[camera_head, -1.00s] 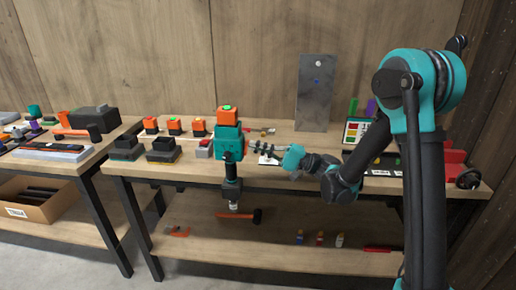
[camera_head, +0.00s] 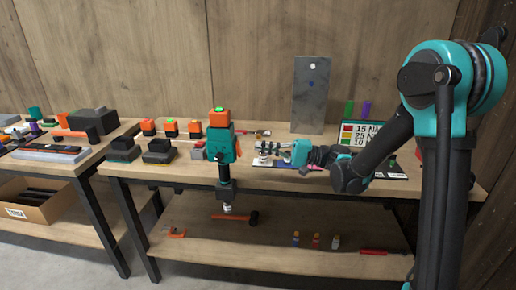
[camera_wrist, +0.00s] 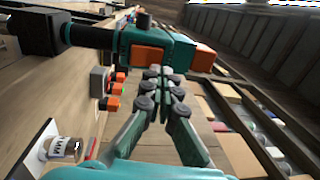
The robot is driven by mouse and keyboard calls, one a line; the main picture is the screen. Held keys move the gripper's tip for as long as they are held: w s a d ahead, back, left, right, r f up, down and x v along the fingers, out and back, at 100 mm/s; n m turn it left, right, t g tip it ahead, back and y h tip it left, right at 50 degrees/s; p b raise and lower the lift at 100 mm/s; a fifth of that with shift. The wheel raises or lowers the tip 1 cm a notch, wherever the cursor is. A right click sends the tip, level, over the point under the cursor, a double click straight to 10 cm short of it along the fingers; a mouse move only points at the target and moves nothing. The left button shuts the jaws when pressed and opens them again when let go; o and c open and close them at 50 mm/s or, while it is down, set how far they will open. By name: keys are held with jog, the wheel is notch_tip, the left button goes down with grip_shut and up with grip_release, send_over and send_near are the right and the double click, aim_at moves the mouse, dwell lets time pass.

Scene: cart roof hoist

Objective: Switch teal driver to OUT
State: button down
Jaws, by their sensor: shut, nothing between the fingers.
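The teal driver (camera_head: 221,146) is upright at the bench's front edge, its dark nose pointing down and an orange block with a green light on top. In the wrist view the driver (camera_wrist: 182,50) lies sideways across the upper middle, with an orange patch (camera_wrist: 149,54) on its facing side. My gripper (camera_head: 259,149) is shut and empty, just right of the driver and pointing at it. In the wrist view my gripper's tips (camera_wrist: 158,72) are just below the orange patch. I cannot tell whether they touch. No OUT marking is readable.
Black holders (camera_head: 159,151) and several orange blocks (camera_head: 171,129) stand left of the driver. A grey metal plate (camera_head: 312,92) and a colour-coded torque sign (camera_head: 359,134) stand behind my arm. The lower shelf holds a hammer (camera_head: 237,217) and small bottles (camera_head: 315,241).

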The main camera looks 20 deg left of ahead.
jog(key=r+v, duration=0.1)
jog(key=v, duration=0.7)
jog(key=shift+d, duration=0.4)
jog(key=shift+f, duration=0.1)
